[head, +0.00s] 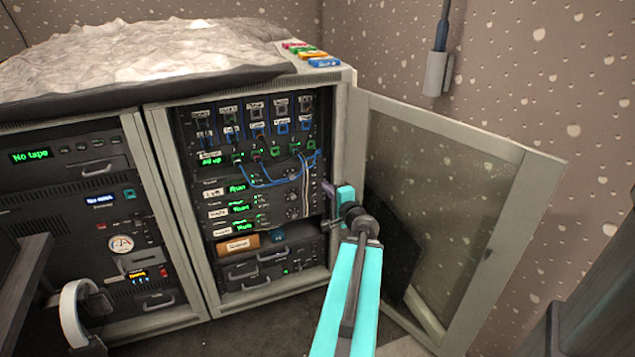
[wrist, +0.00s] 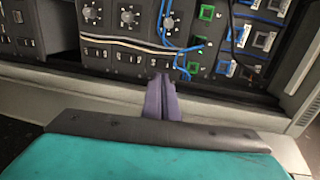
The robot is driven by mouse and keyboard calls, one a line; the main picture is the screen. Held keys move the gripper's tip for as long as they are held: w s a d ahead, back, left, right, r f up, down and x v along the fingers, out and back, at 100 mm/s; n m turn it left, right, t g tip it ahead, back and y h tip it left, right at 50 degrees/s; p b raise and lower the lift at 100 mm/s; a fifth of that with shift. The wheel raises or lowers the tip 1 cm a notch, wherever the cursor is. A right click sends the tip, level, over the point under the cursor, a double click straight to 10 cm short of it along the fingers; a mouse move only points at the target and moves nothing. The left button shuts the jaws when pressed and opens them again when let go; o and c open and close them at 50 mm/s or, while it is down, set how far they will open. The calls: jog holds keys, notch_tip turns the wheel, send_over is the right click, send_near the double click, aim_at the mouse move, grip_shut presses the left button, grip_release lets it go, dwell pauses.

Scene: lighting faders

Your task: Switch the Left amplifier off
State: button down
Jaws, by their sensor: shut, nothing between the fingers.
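The Left amplifier (head: 239,188) is the top of three stacked units in the open rack, with a small white label and a green display that seems to read Run. Its right end is partly hidden by my gripper in the head view. My gripper (head: 328,189) is shut and empty at the rack's right front edge. In the wrist view its purple fingers (wrist: 162,97) point at the panel, just short of a dark switch (wrist: 159,60) in a row of similar ones. The switch labels and positions are too small to read, and I cannot tell whether the tips touch anything.
A patch bay with blue cables (head: 263,181) sits above the amplifiers. The rack's glazed door (head: 450,200) stands open on the right, close to my arm. A second rack (head: 70,240) stands left, with headphones (head: 78,315) in front. Coloured items (head: 324,62) lie on top.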

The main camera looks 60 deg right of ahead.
aim_at(314, 172)
jog(key=b, duration=0.3)
jog(key=shift+w+d+f, duration=0.15)
jog(key=shift+w, duration=0.05)
jog(key=shift+b+x, duration=0.65)
jog(key=shift+x, duration=3.85)
